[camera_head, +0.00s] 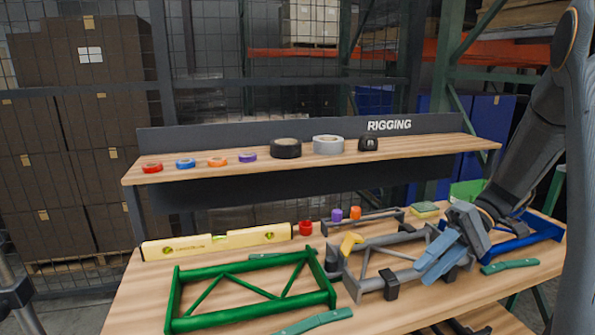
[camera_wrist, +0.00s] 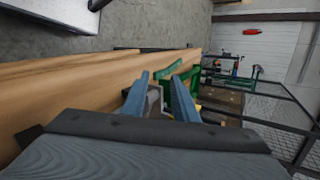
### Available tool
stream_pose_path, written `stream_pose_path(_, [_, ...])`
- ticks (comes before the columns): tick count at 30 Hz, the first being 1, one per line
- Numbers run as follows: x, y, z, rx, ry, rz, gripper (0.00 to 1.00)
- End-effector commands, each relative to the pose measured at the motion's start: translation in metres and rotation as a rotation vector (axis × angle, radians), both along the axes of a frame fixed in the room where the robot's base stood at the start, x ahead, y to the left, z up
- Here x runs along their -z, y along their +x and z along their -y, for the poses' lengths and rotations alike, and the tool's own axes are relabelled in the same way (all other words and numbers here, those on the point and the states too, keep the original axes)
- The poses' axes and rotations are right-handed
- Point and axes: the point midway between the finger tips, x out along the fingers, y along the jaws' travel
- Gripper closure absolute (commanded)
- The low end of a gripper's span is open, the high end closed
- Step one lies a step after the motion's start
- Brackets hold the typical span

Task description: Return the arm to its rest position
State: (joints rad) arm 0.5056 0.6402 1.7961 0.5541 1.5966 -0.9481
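My gripper (camera_head: 433,266) hangs over the right half of the wooden workbench (camera_head: 400,312), in front of my arm that comes in from the right edge. Its two blue-grey fingers point down and left, over or beside a grey frame (camera_head: 375,286); I cannot tell whether they touch it. In the wrist view my gripper (camera_wrist: 160,80) shows its fingers spread apart with nothing visibly clamped between them. Part of the grey frame (camera_wrist: 154,100) shows behind the gap. The fingers hide part of that frame in the head view.
A green frame (camera_head: 250,318) and yellow level (camera_head: 215,241) lie left. A blue frame (camera_head: 540,230) and green strap piece (camera_head: 510,266) lie right, close to my gripper. A shelf (camera_head: 420,148) with tape rolls stands behind. Space above the bench front looks clear.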

Motion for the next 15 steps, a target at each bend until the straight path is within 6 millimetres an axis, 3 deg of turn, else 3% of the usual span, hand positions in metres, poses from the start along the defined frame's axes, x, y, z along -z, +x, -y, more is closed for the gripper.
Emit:
stream_pose_path(8, [0.014, -0.035, -0.038, -0.012, -0.296, -0.058, 0.73])
stream_pose_path(15, [0.032, -0.086, -0.069, 0.03, -0.692, 0.01, 0.73])
